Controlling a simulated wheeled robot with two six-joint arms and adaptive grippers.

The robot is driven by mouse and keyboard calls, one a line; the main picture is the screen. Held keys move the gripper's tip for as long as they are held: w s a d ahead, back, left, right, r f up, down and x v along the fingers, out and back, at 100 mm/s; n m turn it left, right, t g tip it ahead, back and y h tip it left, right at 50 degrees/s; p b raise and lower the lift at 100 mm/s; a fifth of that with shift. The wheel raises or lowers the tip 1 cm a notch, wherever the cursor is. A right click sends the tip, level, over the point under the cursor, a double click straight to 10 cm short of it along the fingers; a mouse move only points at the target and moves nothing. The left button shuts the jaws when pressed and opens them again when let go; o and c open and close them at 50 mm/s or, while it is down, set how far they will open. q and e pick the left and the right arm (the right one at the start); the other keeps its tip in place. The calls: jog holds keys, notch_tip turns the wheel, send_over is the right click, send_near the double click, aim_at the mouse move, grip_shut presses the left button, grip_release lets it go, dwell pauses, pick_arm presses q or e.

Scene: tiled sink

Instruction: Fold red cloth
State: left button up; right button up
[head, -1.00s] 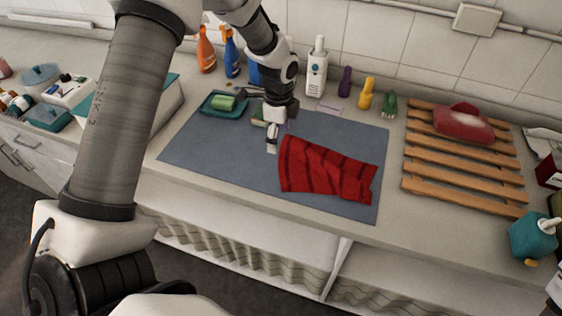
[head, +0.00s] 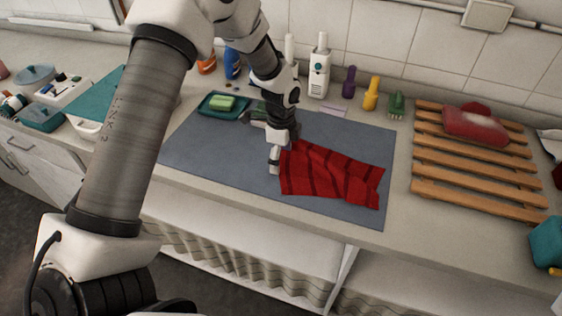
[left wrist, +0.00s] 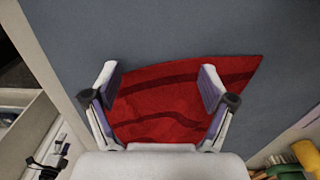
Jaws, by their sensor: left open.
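The red cloth (head: 335,177) with darker stripes lies on the blue-grey mat (head: 215,150), its right end uneven. My left gripper (head: 276,160) is at the cloth's left edge in the head view. In the left wrist view the open left gripper (left wrist: 160,88) has its fingers spread on either side of the red cloth (left wrist: 165,103). The cloth shows between and beyond the fingers; I cannot tell whether they touch it. Part of the cloth is hidden by the gripper. My right gripper is not in view.
A green sponge (head: 221,103) sits on a teal tray (head: 207,112) at the mat's back left. Bottles and brushes stand along the tiled wall. The counter's front edge is close to the mat.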

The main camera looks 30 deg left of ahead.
pick_arm(q)
jog(key=shift+f, duration=0.25)
jog(key=c, duration=0.5)
jog(key=shift+s, duration=0.2)
jog(key=shift+c, duration=1.4)
jog(key=r+p, duration=0.1)
jog(key=d+r+p, duration=0.1)
jog(key=r+p, duration=0.1)
jog(key=w+d+r+p, duration=0.1)
jog(key=r, duration=0.1)
jog(key=shift+w+d+p, duration=0.1)
jog(key=shift+d+p, duration=0.1)
jog(key=shift+p, duration=0.1)
grip_shut()
jog(key=w+d+r+p, duration=0.2)
jog(key=d+r+p, duration=0.6)
jog(key=d+r, duration=0.1)
jog(key=w+d+f, duration=0.1)
jog(key=d+f, duration=0.1)
jog(key=d, duration=0.1)
jog(key=w+d+f, duration=0.1)
jog(key=d+f, duration=0.1)
jog(key=d, duration=0.2)
jog(key=d+f+b, duration=0.1)
jog(key=d+f, duration=0.2)
jog(key=d, duration=0.1)
jog(key=shift+w+d, duration=0.25)
jog(key=shift+w, duration=0.15)
